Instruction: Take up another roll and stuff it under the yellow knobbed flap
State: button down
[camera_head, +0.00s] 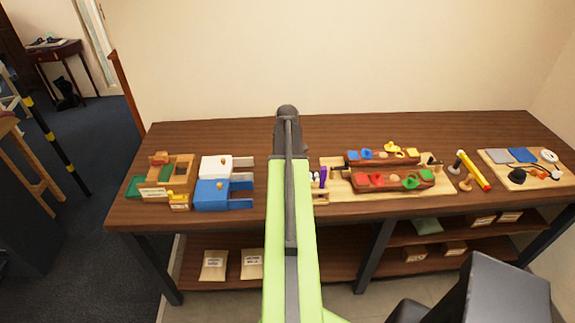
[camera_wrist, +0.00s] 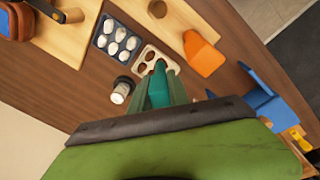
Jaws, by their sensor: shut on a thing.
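My gripper (camera_wrist: 158,92) is low over the brown bench in the wrist view, its fingers shut on a teal piece (camera_wrist: 158,82). I cannot tell the piece's full shape, as the fingers cover part of it. It is beside a pale block with dark hollows (camera_wrist: 148,55). In the head view, my arm hides the gripper. A yellow flap (camera_head: 391,147) with a knob shows on the back one of two brown padded strips (camera_head: 350,160), right of my arm and apart from the gripper.
A dark tray (camera_wrist: 101,40) holds several white oval pieces. A dark-and-white jar (camera_wrist: 121,90) stands left of the gripper, an orange block (camera_wrist: 202,55) right. White (camera_head: 215,164) and blue (camera_head: 212,196) boxes stand left of my arm. A board with discs (camera_head: 520,170) lies far right.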

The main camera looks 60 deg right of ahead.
jog(key=shift+r+p, duration=3.5)
jog(key=shift+p, duration=0.05)
